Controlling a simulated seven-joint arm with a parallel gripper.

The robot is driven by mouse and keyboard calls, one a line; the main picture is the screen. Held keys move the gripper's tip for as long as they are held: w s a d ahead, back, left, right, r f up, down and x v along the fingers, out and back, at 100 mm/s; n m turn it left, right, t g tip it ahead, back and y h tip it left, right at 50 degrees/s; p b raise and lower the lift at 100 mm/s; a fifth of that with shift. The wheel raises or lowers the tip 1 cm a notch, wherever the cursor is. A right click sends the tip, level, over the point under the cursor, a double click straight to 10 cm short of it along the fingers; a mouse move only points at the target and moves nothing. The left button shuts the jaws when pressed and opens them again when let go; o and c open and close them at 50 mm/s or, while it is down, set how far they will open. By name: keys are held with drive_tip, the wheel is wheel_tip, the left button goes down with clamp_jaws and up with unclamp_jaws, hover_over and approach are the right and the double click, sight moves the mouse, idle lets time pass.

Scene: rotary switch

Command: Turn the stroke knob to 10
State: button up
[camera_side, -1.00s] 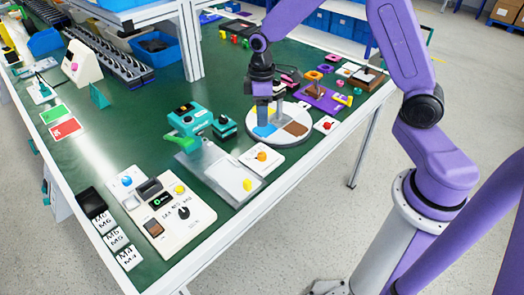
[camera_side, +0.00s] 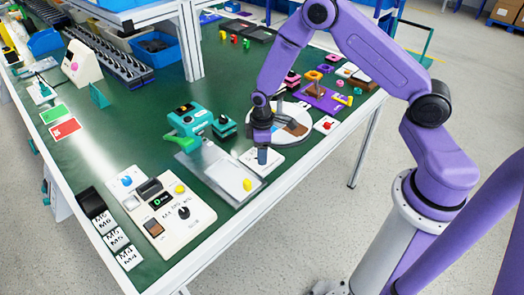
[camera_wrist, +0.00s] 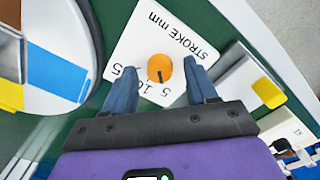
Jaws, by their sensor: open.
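The stroke knob (camera_wrist: 160,68) is a round orange dial with a dark pointer line, on a white plate (camera_wrist: 155,35) marked STROKE mm. The marks 5, 10 and 15 sit around its lower side in the wrist view, and the pointer seems aimed near the 5. My gripper (camera_wrist: 159,70) is open, with one finger on each side of the knob as seen from the wrist. I cannot tell how far above it they are. In the side view my gripper (camera_side: 262,155) is over the plate (camera_side: 248,160) and hides the knob.
A round coloured disc (camera_side: 290,108) stands just behind the plate. A teal machine (camera_side: 190,120) stands farther left, and a white control panel (camera_side: 165,210) at the front left. A red-knob plate (camera_side: 326,124) lies to the right.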

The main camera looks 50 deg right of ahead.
drive_tip(key=shift+f, duration=0.2)
drive_tip(key=c, duration=1.1)
drive_tip(key=shift+o, duration=0.2)
drive_tip(key=shift+m, duration=0.3)
drive_tip(key=m, duration=0.3)
drive_tip(key=shift+m, duration=2.5)
